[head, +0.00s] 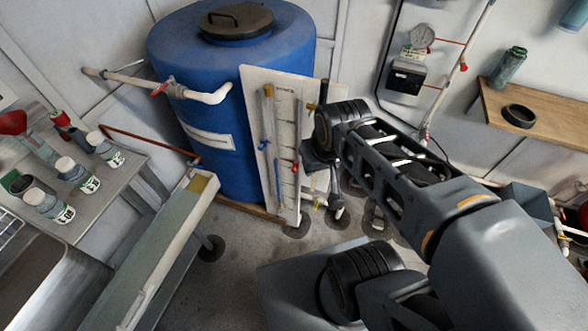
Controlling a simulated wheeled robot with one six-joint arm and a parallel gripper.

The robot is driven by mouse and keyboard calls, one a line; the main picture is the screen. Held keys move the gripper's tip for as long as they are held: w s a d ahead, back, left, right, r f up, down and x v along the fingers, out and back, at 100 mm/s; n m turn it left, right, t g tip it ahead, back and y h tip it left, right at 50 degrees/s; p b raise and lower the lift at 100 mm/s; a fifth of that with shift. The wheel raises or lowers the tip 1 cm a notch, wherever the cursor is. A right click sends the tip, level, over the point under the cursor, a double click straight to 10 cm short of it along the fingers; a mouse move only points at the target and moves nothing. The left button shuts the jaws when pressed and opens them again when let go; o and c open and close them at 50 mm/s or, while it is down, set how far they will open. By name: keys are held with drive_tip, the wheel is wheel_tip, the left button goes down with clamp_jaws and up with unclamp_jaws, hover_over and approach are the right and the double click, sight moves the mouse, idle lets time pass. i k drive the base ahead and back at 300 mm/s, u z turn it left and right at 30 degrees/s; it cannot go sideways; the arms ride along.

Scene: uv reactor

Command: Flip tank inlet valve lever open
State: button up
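The blue tank (232,130) stands at the upper middle, with a dark lid (237,22) on top. A white pipe (205,96) runs from the wall to the tank's upper side. A small red valve lever (160,88) sits on this pipe, tilted along its length. No label is readable there, so I cannot confirm it is the inlet valve. My arm reaches in from the lower right, and my gripper (320,158) is a dark shape right of the white panel, well right of the red lever and apart from it. Its fingers are too unclear to tell open or shut.
The white panel (258,85) before the tank carries a blue lever (263,144) and a red lever (294,168). A steel bench (108,180) with several bottles is at left, and a long trough (160,265) runs in front. A wooden shelf (555,118) is at right.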

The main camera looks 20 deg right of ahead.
sight(159, 89)
drive_tip(key=k, duration=0.6)
drive_tip(key=u, duration=0.65)
drive_tip(key=i, duration=0.8)
drive_tip(key=u, duration=0.55)
drive_tip(key=i, duration=1)
drive_tip(key=z, duration=0.2)
